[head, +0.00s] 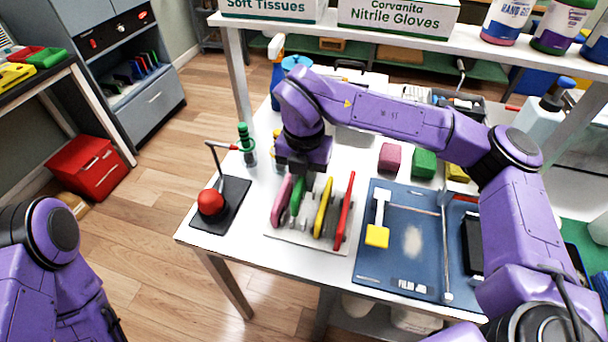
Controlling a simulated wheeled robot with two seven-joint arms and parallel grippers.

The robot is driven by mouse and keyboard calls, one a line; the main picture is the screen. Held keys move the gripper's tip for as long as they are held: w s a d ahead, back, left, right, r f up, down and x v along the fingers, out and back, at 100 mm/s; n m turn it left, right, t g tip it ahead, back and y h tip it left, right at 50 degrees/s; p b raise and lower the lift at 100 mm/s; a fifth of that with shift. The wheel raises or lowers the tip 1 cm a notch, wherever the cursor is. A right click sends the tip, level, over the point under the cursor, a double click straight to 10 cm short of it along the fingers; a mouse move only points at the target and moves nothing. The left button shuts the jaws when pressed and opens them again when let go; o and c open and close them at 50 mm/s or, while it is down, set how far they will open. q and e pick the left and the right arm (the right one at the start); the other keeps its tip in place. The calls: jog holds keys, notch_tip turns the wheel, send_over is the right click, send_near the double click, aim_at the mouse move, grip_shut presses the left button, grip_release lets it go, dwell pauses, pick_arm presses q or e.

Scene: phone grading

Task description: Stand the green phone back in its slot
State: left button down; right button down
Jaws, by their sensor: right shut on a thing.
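The green phone (297,196) is upright between the pink phone (282,203) and the yellow phone (323,207) at the pale rack (300,240). A red phone (344,212) stands at the rack's right end. My right gripper (304,180) is directly above the green phone and shut on its upper part. The gripper hides the phone's top, and I cannot tell whether its lower edge is seated in a slot. My left arm shows at the lower left, but its gripper is out of view.
A black stand with a red ball (211,202) is left of the rack. A blue mat (406,270) with a yellow-headed tool (377,236) lies to the right. Pink (390,157) and green (424,163) blocks sit behind the mat. A shelf spans the back.

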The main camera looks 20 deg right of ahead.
jog(key=shift+w+f+b, duration=0.1)
jog(key=shift+f+b, duration=2)
jog(key=shift+f, duration=1.25)
jog(key=c, duration=1)
grip_release()
notch_tip(320, 180, up, 11)
jog(key=shift+f, duration=0.2)
